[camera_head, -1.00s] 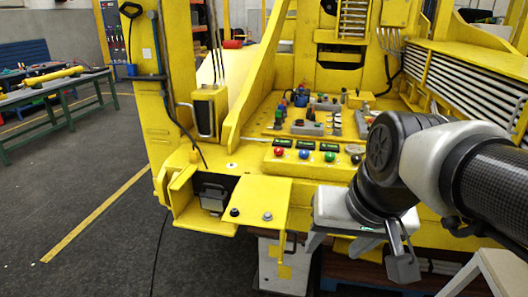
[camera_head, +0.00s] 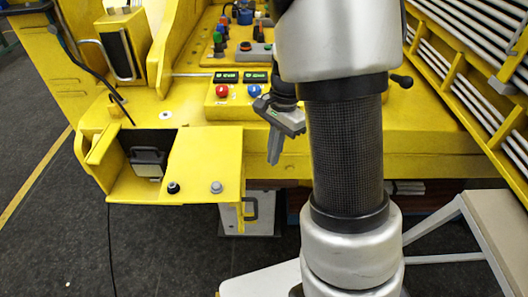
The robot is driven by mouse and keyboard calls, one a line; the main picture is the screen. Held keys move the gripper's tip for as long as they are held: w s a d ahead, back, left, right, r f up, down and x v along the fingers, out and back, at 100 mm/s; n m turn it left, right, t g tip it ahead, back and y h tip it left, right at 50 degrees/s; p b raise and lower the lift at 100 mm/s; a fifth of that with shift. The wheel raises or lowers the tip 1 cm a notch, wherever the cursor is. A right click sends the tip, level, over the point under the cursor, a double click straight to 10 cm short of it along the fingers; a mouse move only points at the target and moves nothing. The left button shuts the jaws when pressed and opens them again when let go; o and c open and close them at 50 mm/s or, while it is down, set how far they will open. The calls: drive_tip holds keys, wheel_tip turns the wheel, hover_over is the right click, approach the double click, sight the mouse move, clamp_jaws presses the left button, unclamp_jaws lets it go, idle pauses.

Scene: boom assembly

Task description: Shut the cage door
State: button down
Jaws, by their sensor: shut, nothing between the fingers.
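The yellow cage (camera_head: 98,172) is an open-topped box on the machine's front left corner. A grey block with a handle (camera_head: 148,160) shows inside it. A flat yellow panel (camera_head: 205,155) with a dark knob and a silver knob at its front edge lies beside the opening and looks like the cage door; the cage stands open. My gripper (camera_head: 274,150) is shut and empty, pointing down to the right of the panel and apart from it. My arm hides part of the machine's front behind it.
A control panel with red and blue buttons (camera_head: 238,90) lies just behind my gripper. A grey case (camera_head: 245,213) stands below the panel. Dark floor (camera_head: 60,240) is free at the left. A pale bench (camera_head: 500,225) stands at the right.

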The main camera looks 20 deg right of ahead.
drive_tip(key=s+a+f, duration=0.2)
drive_tip(key=a+f, duration=0.2)
drive_tip(key=f, duration=0.6)
drive_tip(key=shift+a+f+b, duration=0.15)
drive_tip(key=shift+a+b, duration=0.05)
drive_tip(key=shift+b, duration=0.15)
